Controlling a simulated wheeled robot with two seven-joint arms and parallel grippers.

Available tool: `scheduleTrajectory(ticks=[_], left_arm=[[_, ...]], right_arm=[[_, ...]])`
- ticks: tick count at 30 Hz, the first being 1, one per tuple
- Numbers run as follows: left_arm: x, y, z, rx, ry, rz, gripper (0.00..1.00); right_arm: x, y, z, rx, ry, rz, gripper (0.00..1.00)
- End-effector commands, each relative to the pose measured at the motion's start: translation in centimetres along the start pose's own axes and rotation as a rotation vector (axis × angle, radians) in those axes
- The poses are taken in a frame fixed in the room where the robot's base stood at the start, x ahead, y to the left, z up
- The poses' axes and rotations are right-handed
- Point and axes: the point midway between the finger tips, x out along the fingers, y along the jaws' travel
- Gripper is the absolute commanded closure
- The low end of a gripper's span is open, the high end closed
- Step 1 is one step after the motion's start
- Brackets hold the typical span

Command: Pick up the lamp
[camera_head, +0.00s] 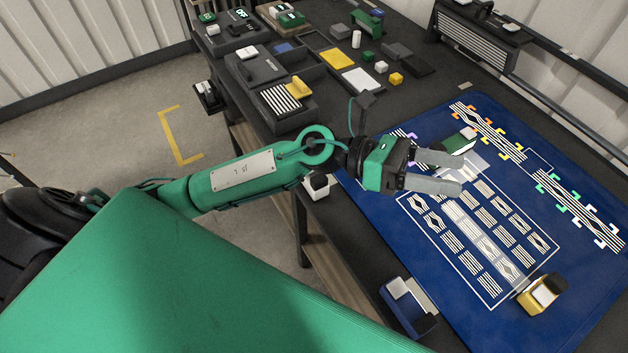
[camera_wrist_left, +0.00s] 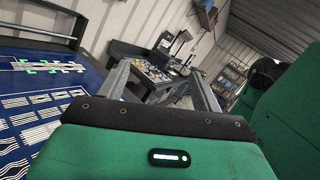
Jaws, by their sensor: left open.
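My left gripper (camera_head: 452,173) is open over the blue mat (camera_head: 395,232), with its two grey fingers apart and nothing seen between them. In the left wrist view its fingers (camera_wrist_left: 160,72) spread with an empty gap. No object is plainly marked as the lamp. A green and white block (camera_head: 459,142) lies just beyond the upper fingertip, beside a pale bright patch. A yellow block with a white top (camera_head: 541,294) stands at the mat's near right, at the end of a bright strip. A blue and white block (camera_head: 408,305) stands at the mat's near left edge. My right gripper is not in view.
Black trays (camera_head: 262,68) and several small blocks crowd the table's far left. A yellow plate (camera_head: 337,59) and a white plate (camera_head: 361,81) lie there. A dark rail runs along the right wall. A distant desk lamp (camera_wrist_left: 181,38) shows in the left wrist view.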

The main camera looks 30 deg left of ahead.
Motion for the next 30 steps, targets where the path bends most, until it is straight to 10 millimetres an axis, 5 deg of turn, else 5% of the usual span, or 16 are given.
scheduleTrajectory(ticks=[7,13,22,30], left_arm=[[-2.8,1.3,-6.0,0.381,0.521,-0.122,0.33],[-9.0,4.8,-8.9,0.611,0.966,-0.191,0.33],[-21.1,10.0,-7.0,0.756,1.594,-0.234,0.33],[-25.7,11.2,-4.9,0.747,1.815,-0.237,0.33]], right_arm=[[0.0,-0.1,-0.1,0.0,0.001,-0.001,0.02],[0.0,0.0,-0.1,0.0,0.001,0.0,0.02],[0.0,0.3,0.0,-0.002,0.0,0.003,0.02],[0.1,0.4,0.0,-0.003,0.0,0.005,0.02]])
